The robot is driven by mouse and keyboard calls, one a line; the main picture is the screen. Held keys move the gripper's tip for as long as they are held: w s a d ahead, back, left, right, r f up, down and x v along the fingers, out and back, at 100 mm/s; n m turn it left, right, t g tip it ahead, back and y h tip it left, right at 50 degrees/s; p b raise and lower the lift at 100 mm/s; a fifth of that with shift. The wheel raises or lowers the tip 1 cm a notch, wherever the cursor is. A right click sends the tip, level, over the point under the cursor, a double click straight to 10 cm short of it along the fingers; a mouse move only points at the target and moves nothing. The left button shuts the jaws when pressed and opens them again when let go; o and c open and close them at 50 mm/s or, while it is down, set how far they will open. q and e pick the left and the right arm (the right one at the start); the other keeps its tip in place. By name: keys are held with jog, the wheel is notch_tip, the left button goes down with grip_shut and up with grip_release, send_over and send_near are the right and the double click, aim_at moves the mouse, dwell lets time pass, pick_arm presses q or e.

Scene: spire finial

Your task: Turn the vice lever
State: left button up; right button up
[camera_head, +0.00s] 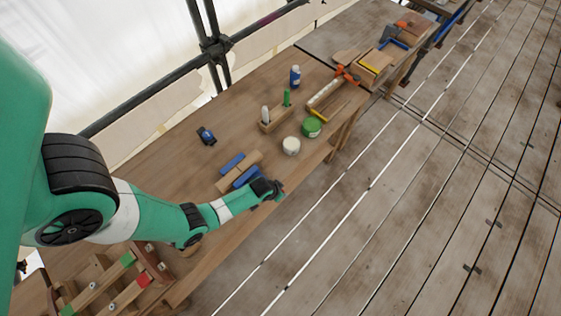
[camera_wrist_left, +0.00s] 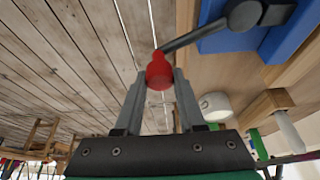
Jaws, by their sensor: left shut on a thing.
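The vice has blue jaws (camera_head: 232,162) and stands near the front edge of the wooden bench, with a pale wooden block (camera_head: 238,172) between the jaws. In the left wrist view its blue body (camera_wrist_left: 238,40) is at the upper right. A dark lever (camera_wrist_left: 190,38) runs from its black hub to a red knob (camera_wrist_left: 158,71). My left gripper (camera_wrist_left: 160,82) has its two fingers on either side of the red knob and is shut on it. In the head view my left gripper (camera_head: 272,190) is small beside the vice, and the lever is hidden. My right gripper is out of view.
On the bench (camera_head: 185,165) are a white tub (camera_head: 291,146), a green tub (camera_head: 311,127), a blue bottle (camera_head: 295,76) and a wooden holder (camera_head: 274,119). A dark blue object (camera_head: 206,136) lies farther back. Open plank floor (camera_head: 400,210) lies right of the bench.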

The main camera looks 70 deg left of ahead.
pick_arm(q)
grip_shut()
dwell(1.0)
